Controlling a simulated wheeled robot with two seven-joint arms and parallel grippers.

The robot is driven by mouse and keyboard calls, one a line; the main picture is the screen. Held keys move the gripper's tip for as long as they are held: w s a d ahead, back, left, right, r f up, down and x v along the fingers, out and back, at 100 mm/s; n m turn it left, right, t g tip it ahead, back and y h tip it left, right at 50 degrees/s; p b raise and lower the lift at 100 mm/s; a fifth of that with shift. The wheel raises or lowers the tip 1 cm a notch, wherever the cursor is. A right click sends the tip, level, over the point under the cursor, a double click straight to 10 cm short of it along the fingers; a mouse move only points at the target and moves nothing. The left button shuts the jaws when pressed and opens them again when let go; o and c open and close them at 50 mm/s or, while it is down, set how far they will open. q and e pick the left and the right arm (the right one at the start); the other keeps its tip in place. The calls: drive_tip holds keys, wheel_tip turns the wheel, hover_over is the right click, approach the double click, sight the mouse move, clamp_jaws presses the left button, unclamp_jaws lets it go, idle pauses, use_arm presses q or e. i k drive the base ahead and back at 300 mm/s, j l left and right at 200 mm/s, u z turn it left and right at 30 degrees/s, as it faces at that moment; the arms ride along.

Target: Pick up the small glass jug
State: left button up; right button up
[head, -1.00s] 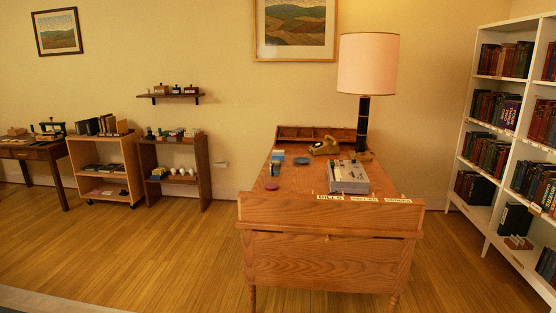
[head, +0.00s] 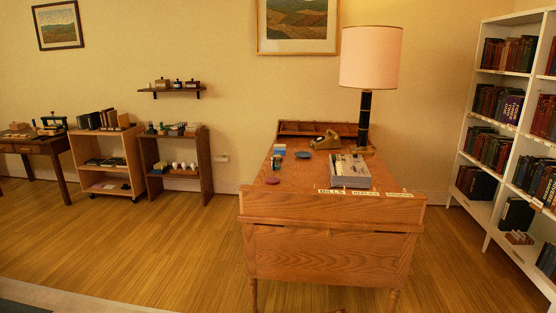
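I cannot make out a small glass jug in the head view; the small items on the shelves and desk are too small to tell apart. Small dark and pale items stand on the wall shelf (head: 177,91). More small items, some dark and some white, stand on the low wooden shelf unit (head: 207,168) at the left. Neither of my grippers is in view.
A wooden desk (head: 330,250) stands ahead, bearing a lamp (head: 370,58), a telephone (head: 325,140) and a grey machine (head: 349,172). A white bookcase (head: 484,220) is at right, a bookcart (head: 132,170) and side table (head: 60,165) at left. Left floor is clear.

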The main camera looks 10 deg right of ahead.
sight(276, 158)
drive_tip(key=i+j+u, duration=0.4)
drive_tip(key=i, duration=0.4)
drive_tip(key=i+u, duration=0.4)
drive_tip(key=i, duration=0.4)
drive_tip(key=i+z, duration=0.15)
drive_tip(key=i, duration=0.35)
drive_tip(key=i+j+z, duration=0.15)
drive_tip(key=i, duration=0.4)
drive_tip(key=i+j+z, duration=0.2)
drive_tip(key=i, duration=0.3)
drive_tip(key=i+j+z, duration=0.15)
drive_tip(key=i+j, duration=0.15)
drive_tip(key=i, duration=0.2)
